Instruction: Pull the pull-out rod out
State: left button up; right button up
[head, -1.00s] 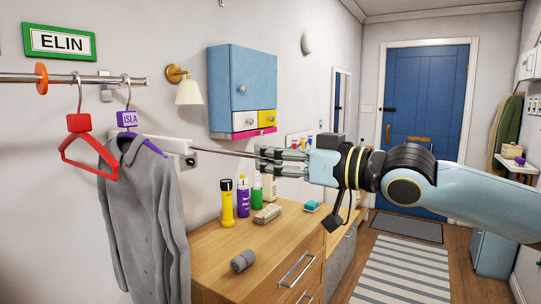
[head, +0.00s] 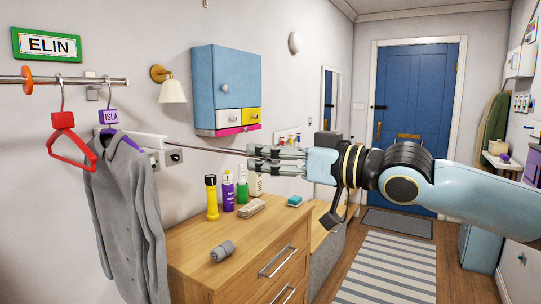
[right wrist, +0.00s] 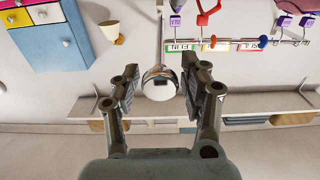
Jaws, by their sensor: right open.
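The pull-out rod (head: 212,148) is a thin grey metal rod. In the head view it sticks out to the right from a white holder (head: 150,142) on the left wall, behind the hanging grey shirt. Its near end reaches my right gripper (head: 249,159). In the right wrist view, a round pale knob (right wrist: 160,84) with a metal collar sits between the two open fingers of my right gripper (right wrist: 163,92). Gaps show on both sides of the knob, and the rod runs up behind it. My left gripper is not in view.
A wooden dresser (head: 205,250) with bottles stands below the rod. A blue wall cabinet (head: 222,90) hangs above it. A rail (head: 55,80) holds a red hanger (head: 70,150) and the shirt (head: 125,220). Open floor and a striped rug (head: 390,270) lie right.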

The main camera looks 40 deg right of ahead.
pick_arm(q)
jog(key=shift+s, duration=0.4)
pick_arm(e)
jog(key=shift+o, duration=0.5)
notch_tip(320, 180, up, 10)
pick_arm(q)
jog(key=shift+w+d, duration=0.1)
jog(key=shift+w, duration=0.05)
